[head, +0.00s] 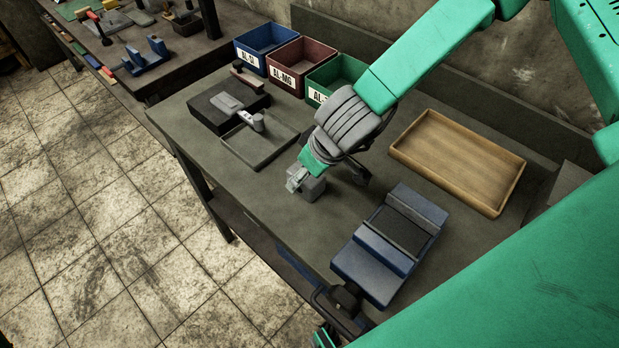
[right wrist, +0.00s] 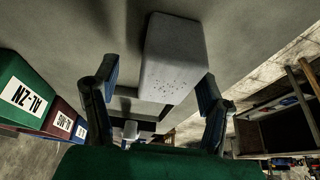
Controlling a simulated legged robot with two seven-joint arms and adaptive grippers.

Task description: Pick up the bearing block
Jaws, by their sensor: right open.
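A grey bearing block (head: 314,188) stands on the dark workbench (head: 268,205), partly hidden under my right gripper (head: 326,177). In the right wrist view, the block (right wrist: 174,58) shows as a pale grey, speckled block. My right gripper (right wrist: 158,82) is open there, with one finger on each side of the block's near end. A gap shows on the left finger's side; the right finger is closer to the block, and I cannot tell whether it touches. My left gripper cannot be made out in the head view.
A blue vise (head: 359,271) stands at the bench's near edge. A wooden tray (head: 490,203) lies to the right. A dark shallow tray (head: 254,161) and a black box (head: 207,113) lie left. Blue (head: 250,56), red (head: 287,77) and green (head: 319,87) labelled bins stand behind.

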